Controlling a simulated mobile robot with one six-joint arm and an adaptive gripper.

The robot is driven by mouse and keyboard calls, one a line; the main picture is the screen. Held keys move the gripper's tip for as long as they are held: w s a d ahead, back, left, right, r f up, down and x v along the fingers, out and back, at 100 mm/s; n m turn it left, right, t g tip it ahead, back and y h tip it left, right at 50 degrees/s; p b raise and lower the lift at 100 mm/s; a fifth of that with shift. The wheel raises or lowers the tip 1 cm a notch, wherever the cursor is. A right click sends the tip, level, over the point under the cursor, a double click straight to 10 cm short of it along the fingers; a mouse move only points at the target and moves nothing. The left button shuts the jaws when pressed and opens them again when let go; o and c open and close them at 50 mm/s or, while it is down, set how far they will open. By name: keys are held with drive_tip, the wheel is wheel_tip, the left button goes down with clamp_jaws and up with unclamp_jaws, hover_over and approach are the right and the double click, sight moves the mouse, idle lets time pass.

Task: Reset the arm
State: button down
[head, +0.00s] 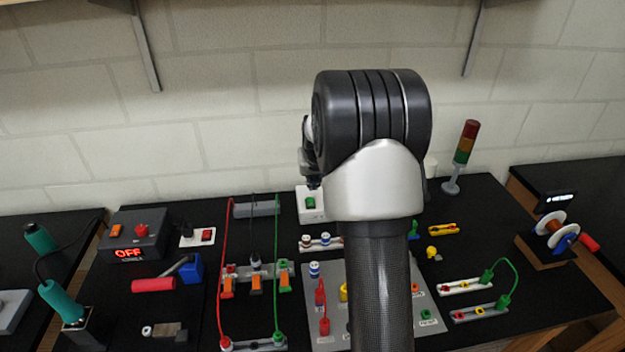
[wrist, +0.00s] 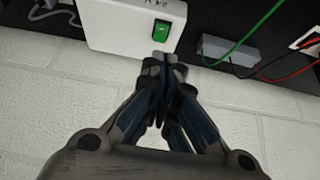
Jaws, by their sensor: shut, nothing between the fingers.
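My gripper (wrist: 163,60) is shut and empty in the wrist view. Its fingertips show in front of a white box with a green switch (wrist: 105,22), with no visible hold on it. In the head view my arm stands upright in the middle, and my gripper is mostly hidden behind the black wrist joint. The same white box (head: 302,211) shows in the head view, just left of the arm. The arm hides part of the grey panel (head: 312,335) behind it.
A black bench holds a power unit (head: 150,228) reading OFF, red and green cables, terminal strips (head: 470,287) and a signal tower (head: 464,150) at the right back. Soldering tools (head: 70,305) stand at the left. A brick wall (head: 230,90) with shelf brackets is behind.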

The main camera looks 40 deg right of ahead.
drive_tip(key=s+a+r+n, duration=0.1)
drive_tip(key=s+a+r, duration=0.25)
drive_tip(key=a, duration=0.35)
drive_tip(key=s+a+r+n+y, duration=0.1)
drive_tip(key=s+a+r, duration=0.25)
drive_tip(key=a, duration=0.25)
drive_tip(key=s+a+r+n, duration=0.1)
drive_tip(key=s+a+r, duration=0.2)
drive_tip(key=a+r, duration=0.3)
drive_tip(key=s+a+f+n+y+b, duration=0.1)
drive_tip(key=s+a, duration=0.6)
drive_tip(key=s, duration=0.3)
drive_tip(key=s+a+f+n+y, duration=0.1)
drive_tip(key=s+a+n, duration=0.1)
drive_tip(key=s+a, duration=0.5)
drive_tip(key=s, duration=0.4)
drive_tip(key=shift+s+f+b, duration=0.2)
drive_tip(key=shift+f+b, duration=0.1)
drive_tip(key=shift+b, duration=0.05)
drive_tip(key=shift+d, duration=0.1)
